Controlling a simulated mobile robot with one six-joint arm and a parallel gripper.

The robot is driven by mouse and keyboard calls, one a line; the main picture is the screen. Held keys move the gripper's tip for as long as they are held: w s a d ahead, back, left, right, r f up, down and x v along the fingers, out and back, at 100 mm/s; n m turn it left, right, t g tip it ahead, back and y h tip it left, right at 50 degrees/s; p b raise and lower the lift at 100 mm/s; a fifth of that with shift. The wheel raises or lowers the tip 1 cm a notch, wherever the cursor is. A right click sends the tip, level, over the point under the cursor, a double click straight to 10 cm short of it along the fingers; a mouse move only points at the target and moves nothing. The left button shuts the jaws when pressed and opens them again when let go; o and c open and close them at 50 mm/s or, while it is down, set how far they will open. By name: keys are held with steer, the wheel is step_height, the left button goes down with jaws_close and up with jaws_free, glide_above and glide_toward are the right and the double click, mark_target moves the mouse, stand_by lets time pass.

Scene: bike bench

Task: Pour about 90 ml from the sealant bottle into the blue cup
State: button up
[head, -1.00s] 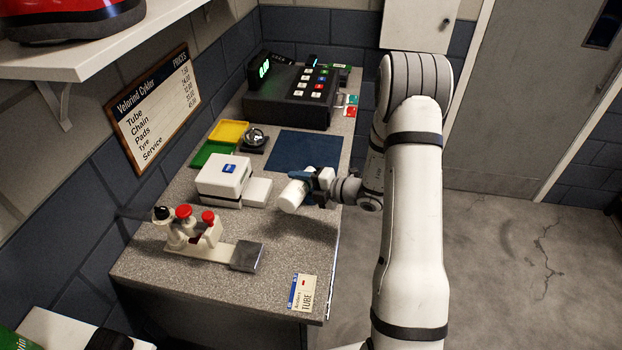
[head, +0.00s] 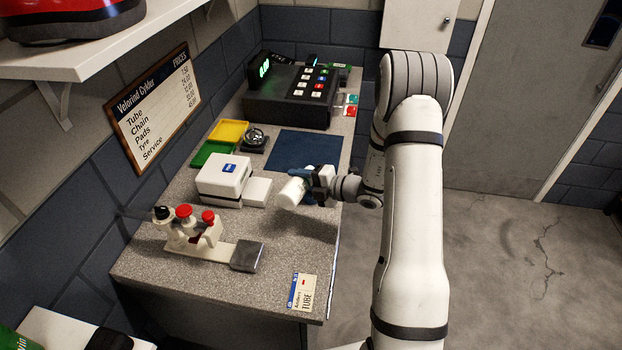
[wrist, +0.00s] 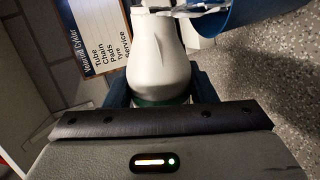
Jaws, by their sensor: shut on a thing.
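My gripper (head: 322,180) is shut on the white sealant bottle (head: 293,191) and holds it tilted over the right side of the counter. In the wrist view the bottle (wrist: 160,55) shows its pale shoulder, with a green band near the jaws. Its neck reaches the top edge, so the mouth is not clearly seen. The blue cup (wrist: 255,14) is partly in view at the upper right of the wrist view, close to the neck. A pale grey shape lies between neck and cup; I cannot tell whether it is liquid. In the head view the cup is mostly hidden around the bottle and gripper.
A white box-shaped device (head: 224,178) stands left of the bottle. A dark blue mat (head: 305,150) and a cash register (head: 290,100) lie farther back. A red-capped fixture (head: 195,232) and a tube packet (head: 303,292) are nearer.

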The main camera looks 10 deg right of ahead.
steer(key=shift+w+d+r+m, duration=0.1)
steer(key=shift+d+r+m, duration=0.2)
steer(key=shift+d+m, duration=0.1)
stand_by(0.9)
steer(key=shift+s+a+f+n, duration=0.2)
steer(key=shift+a+f+n, duration=0.05)
steer(key=shift+f+n, duration=0.45)
steer(key=shift+f+n+t+h+b, duration=0.15)
steer(key=shift+n+t+h+b, duration=0.25)
steer(key=shift+b, duration=0.75)
steer(key=shift+s+r+n, duration=0.1)
steer(key=shift+r+n, duration=0.2)
steer(key=shift+r, duration=0.1)
steer(key=shift+a+f+n+b, duration=0.1)
steer(key=shift+f+n+b, duration=0.25)
steer(key=shift+b, duration=0.45)
steer(key=n+b, duration=0.1)
steer(key=b, duration=0.2)
steer(key=shift+s+a+f+t, duration=0.3)
steer(key=shift+s+f+t, duration=0.05)
steer(key=shift+t, duration=0.05)
steer(key=shift+n+b, duration=0.25)
steer(key=shift+b, duration=0.15)
